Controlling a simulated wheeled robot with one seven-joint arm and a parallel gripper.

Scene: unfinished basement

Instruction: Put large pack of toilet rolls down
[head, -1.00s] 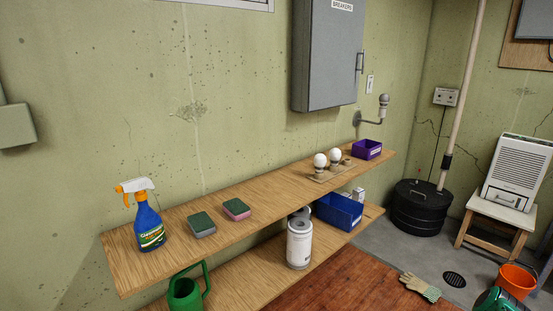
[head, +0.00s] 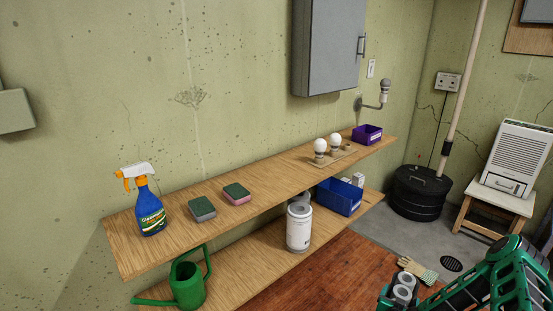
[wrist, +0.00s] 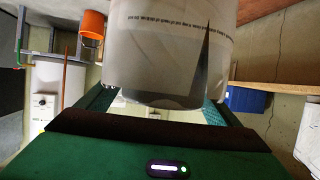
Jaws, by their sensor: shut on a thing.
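My gripper (wrist: 165,108) is shut on a large pack of toilet rolls (wrist: 170,50), a pale wrapped bundle between its green fingers in the wrist view. In the head view the held pack (head: 404,284) shows its roll ends at the bottom right, beside my green arm, out in front of the shelves. Its lower part is cut off by the frame.
The upper shelf (head: 265,185) holds a spray bottle (head: 148,207), two sponges, bulbs and a purple bin (head: 367,135). A green watering can (head: 187,283) and blue bin (head: 339,197) are on the lower shelf. A glove (head: 414,268) lies on the floor. The lower shelf is bare between can and standing pack.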

